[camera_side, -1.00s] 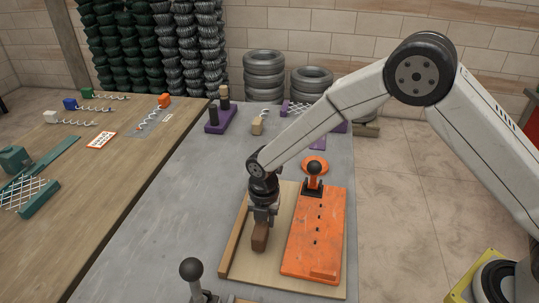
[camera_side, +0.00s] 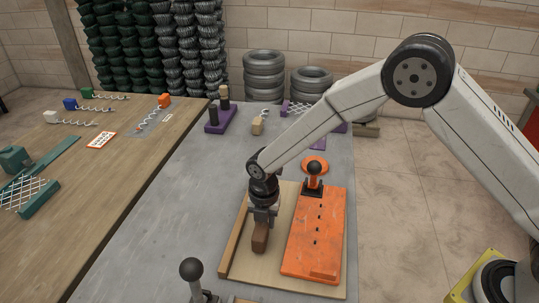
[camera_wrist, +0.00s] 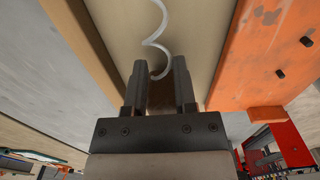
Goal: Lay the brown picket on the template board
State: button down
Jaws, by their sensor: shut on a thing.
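My gripper (camera_side: 262,222) is shut on the brown block of the picket (camera_side: 260,240), over the left part of the pale wooden board (camera_side: 257,271). In the wrist view, the brown block (camera_wrist: 160,97) sits between the fingers of my gripper (camera_wrist: 160,64). A pale spiral wire (camera_wrist: 148,41) runs forward from it above the board (camera_wrist: 200,40). The side view does not make clear whether the block touches the board. The wire is not clear in the side view.
An orange plate (camera_side: 316,240) with small pegs covers the board's right side. A brown rail (camera_side: 236,240) edges its left. A black knob on a post (camera_side: 314,169) stands behind the plate, and another (camera_side: 191,268) stands in front. Grey table (camera_side: 165,225) is clear leftward.

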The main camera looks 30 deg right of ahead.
jog(key=shift+f, duration=0.45)
jog(key=shift+c, duration=1.7)
grip_release()
jog(key=shift+r, duration=0.1)
jog(key=shift+r, duration=3.8)
